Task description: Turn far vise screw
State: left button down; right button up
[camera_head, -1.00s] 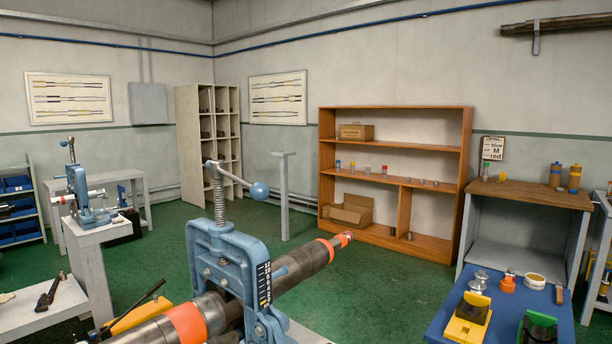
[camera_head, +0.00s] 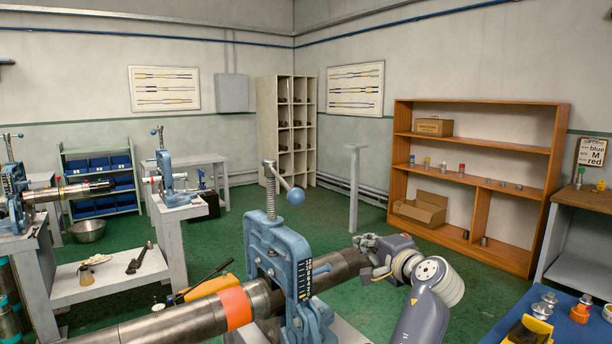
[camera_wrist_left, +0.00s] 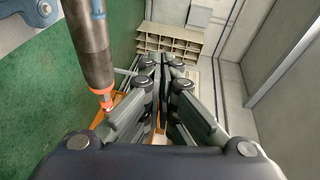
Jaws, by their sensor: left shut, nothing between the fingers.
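The farthest blue vise (camera_head: 166,175) stands on a grey stand at the back left, with an upright screw (camera_head: 160,138) and a light pipe in it. A large blue vise (camera_head: 278,255) stands close in the middle, with an upright screw (camera_head: 270,190) and a blue ball-ended handle (camera_head: 295,196). It clamps a thick dark pipe (camera_head: 335,270) with an orange band.
Another blue vise (camera_head: 14,195) holds a pipe at the left edge. A low white bench (camera_head: 100,290) carries small tools. A wooden shelf (camera_head: 480,170) and a thin grey post (camera_head: 355,185) stand behind. A blue table (camera_head: 535,320) is at the lower right. Green floor lies open between.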

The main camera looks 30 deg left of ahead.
pick_arm(q)
jog(key=s+a+r+n+g+y, duration=0.15)
jog(key=s+r, duration=0.25)
jog(key=r, duration=0.4)
jog(key=s+a+r+n+g+y, duration=0.1)
jog(key=s+r+n+y, duration=0.15)
jog(key=r, duration=0.55)
jog(key=a+f+h+p, duration=0.1)
jog(key=a+p, duration=0.4)
jog(key=a, duration=0.6)
jog(key=shift+w+a+f, duration=0.25)
jog(key=shift+w+f, duration=0.2)
jog(key=shift+m, duration=0.3)
